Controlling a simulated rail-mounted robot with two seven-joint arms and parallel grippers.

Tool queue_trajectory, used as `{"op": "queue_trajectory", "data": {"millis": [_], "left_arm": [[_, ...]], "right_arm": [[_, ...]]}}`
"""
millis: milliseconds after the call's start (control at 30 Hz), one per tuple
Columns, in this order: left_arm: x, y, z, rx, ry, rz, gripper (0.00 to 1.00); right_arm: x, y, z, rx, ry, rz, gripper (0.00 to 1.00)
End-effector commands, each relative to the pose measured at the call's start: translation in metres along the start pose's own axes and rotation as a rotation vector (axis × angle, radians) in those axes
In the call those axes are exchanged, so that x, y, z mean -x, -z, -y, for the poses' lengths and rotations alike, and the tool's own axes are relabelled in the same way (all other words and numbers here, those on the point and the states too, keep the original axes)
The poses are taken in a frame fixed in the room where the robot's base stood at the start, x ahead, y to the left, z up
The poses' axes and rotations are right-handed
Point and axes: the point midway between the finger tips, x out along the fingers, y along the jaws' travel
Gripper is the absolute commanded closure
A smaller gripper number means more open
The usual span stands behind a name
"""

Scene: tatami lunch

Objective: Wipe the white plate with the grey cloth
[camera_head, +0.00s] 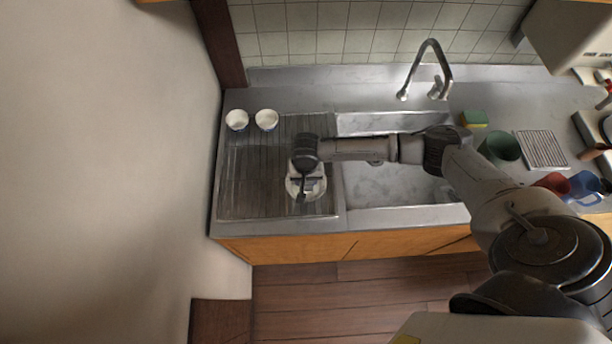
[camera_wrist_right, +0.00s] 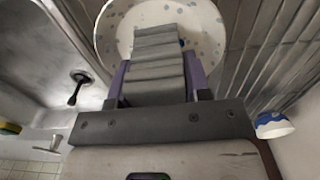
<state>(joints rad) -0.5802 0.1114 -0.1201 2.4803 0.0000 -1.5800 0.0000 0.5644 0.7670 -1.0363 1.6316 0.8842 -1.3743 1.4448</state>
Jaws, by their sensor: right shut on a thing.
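The white plate (camera_head: 292,187) lies on the ribbed drainboard left of the sink, partly covered by my right gripper (camera_head: 304,186). In the right wrist view the plate (camera_wrist_right: 112,28) shows bluish-grey speckles on its face. The grey cloth (camera_wrist_right: 158,60) is a folded strip between the fingers of my right gripper (camera_wrist_right: 157,82), which is shut on it. The cloth extends over the plate and overlaps it in the view; whether it touches the surface is hard to tell. My left gripper is not in view.
Two small white bowls (camera_head: 237,120) (camera_head: 267,119) stand at the back of the drainboard (camera_head: 250,190). The sink (camera_head: 395,190) with its faucet (camera_head: 437,60) is to the right. A sponge (camera_head: 473,118), a green cup (camera_head: 502,146), a rack (camera_head: 542,149) and red and blue mugs (camera_head: 584,186) stand further right.

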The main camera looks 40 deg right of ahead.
Motion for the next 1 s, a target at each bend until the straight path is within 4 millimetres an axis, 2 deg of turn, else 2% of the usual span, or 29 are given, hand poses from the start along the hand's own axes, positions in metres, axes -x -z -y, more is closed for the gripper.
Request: {"op": "queue_trajectory", "data": {"millis": [567, 1000], "left_arm": [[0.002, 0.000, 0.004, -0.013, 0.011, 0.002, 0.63], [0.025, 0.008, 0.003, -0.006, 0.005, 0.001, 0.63]], "right_arm": [[-0.002, 0.000, 0.000, 0.019, 0.000, 0.000, 0.75], [-0.002, -0.001, 0.003, 0.515, -0.001, 0.002, 0.75]]}}
